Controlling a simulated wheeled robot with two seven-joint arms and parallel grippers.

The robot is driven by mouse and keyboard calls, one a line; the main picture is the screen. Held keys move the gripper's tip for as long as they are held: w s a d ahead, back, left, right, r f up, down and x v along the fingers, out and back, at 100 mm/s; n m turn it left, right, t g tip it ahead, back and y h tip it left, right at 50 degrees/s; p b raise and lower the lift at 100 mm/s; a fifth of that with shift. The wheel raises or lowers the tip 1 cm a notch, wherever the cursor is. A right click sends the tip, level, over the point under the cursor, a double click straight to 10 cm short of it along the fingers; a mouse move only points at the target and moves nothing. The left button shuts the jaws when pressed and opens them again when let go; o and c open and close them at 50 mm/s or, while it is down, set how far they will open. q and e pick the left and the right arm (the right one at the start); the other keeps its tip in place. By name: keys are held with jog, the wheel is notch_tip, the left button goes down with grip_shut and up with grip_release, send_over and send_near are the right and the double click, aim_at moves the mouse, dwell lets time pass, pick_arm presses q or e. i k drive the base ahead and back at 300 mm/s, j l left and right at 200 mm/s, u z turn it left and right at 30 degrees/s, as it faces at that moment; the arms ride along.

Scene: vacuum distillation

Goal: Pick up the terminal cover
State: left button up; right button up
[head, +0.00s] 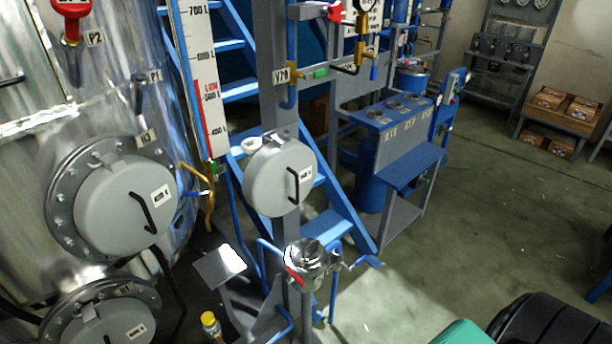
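I cannot tell for sure which part is the terminal cover. A round grey cover with a black handle and a small white label (268,178) hangs at a grey post in the middle. Similar round grey covers sit on bolted flanges of the shiny tank, one at the left (115,212) and one at the bottom left (95,328). A small flat grey plate (212,268) stands tilted on a stand below the middle. Neither of my grippers shows in the head view.
Blue stairs (322,226) rise behind the post. A metal vessel with a red handle (312,256) stands before them. A blue-grey console (398,118) is behind. A green shape (462,334) and a black ribbed shape (550,322) are at bottom right. The floor (500,220) at right is clear.

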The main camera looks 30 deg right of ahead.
aim_at(277, 180)
jog(key=z, duration=0.85)
